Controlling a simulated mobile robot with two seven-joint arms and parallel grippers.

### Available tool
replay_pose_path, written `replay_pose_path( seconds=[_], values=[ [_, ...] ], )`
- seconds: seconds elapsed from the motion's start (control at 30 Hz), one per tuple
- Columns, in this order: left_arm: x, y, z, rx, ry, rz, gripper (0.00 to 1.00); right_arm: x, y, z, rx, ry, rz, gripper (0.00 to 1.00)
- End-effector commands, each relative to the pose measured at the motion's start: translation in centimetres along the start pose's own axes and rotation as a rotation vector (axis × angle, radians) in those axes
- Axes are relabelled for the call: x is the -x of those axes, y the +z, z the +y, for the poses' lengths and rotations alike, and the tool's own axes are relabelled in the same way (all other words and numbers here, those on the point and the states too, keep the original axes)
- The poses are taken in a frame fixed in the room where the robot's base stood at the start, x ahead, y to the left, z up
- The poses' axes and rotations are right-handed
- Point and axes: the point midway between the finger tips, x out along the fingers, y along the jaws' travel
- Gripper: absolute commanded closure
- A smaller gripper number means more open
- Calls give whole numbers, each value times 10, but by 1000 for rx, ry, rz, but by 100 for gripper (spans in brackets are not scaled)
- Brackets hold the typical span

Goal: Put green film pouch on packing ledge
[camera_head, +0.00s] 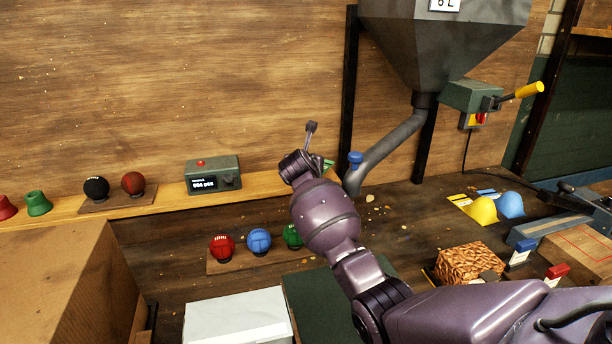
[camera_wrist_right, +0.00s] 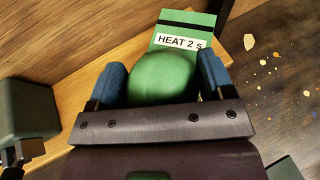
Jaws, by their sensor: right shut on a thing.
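The green film pouch (camera_wrist_right: 163,78) has a rounded body and a flat panel with a black stripe and a "HEAT 2 s" label. My right gripper (camera_wrist_right: 160,70) is shut on its rounded body, with a blue pad on each side. The packing ledge (camera_head: 262,185) is the pale wooden strip along the back wall; it also shows in the right wrist view (camera_wrist_right: 68,100). The pouch is over or at this ledge; I cannot tell whether it touches. In the head view my wrist hides most of it. My left gripper is not in view.
A grey-green display box (camera_head: 213,174) stands on the ledge left of my right gripper. A hopper pipe (camera_head: 392,150) with a blue knob is just right. Yellow (camera_head: 482,210) and blue (camera_head: 510,204) pouches lie at the right. Red, blue and green balls stand on a board (camera_head: 222,264) below.

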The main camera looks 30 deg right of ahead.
Motion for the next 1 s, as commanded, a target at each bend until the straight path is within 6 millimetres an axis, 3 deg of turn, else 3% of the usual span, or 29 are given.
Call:
replay_pose_path(
  seconds=[0.17, 0.47, 0.7, 0.73, 0.87, 1.0],
  values=[
    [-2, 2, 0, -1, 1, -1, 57, -8, 3, 1, -1, 2, -2, 57],
    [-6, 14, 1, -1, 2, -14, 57, -21, -29, 1, 0, 1, 2, 57],
    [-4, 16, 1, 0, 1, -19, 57, -21, -29, 1, -1, 2, -1, 57],
    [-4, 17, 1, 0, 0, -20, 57, -21, -30, 0, 0, 1, 1, 22],
    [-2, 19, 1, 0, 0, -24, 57, -21, -30, 0, 0, 1, 1, 2],
    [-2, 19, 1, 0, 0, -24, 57, -21, -29, 0, 0, 1, 0, 0]
  ],
)
